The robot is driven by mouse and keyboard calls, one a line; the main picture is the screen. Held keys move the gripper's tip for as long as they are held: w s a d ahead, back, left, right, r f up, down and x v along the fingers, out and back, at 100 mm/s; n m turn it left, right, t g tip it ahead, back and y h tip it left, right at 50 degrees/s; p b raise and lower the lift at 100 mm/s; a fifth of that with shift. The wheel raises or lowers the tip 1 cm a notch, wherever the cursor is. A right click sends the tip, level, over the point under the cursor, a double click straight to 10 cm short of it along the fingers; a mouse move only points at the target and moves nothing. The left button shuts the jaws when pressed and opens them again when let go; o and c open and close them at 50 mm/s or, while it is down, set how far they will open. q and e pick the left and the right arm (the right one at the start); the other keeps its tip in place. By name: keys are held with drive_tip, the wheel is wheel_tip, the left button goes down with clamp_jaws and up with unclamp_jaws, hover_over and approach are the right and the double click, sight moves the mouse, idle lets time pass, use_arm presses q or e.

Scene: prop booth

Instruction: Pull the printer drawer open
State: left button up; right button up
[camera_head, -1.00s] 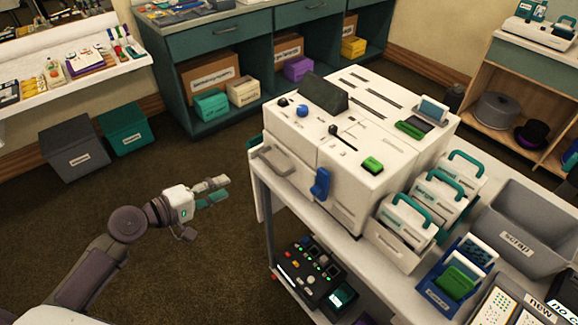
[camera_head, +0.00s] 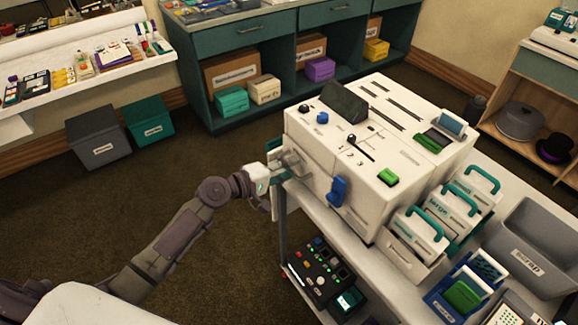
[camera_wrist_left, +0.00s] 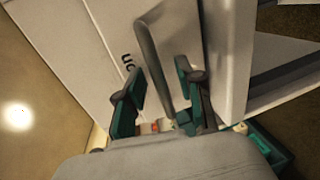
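The printer (camera_head: 318,150) is a large white box on the cart, with a blue lever (camera_head: 337,191) and a green button on it. Its drawer handle (camera_head: 291,163) is a grey bar on the left-hand side. My left gripper (camera_head: 279,172) is at this handle and partly covers it. In the left wrist view, the grey handle (camera_wrist_left: 148,52) runs between the two teal-padded fingers of the gripper (camera_wrist_left: 160,72). The fingers are apart, one on each side, with visible gaps to the bar. The drawer looks shut. My right gripper is out of view.
The cart (camera_head: 357,257) carries teal-handled cartridges (camera_head: 420,235) and a grey scrap bin (camera_head: 535,240). A black control box (camera_head: 322,277) sits on its lower shelf. Floor left of the cart is clear. Grey and teal bins (camera_head: 97,137) stand by the wall.

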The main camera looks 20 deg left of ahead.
use_arm(q)
drive_tip(key=shift+w+d, duration=0.1)
drive_tip(key=shift+w, duration=0.05)
drive_tip(key=shift+c, duration=0.2)
clamp_jaws()
drive_tip(key=shift+f, duration=0.1)
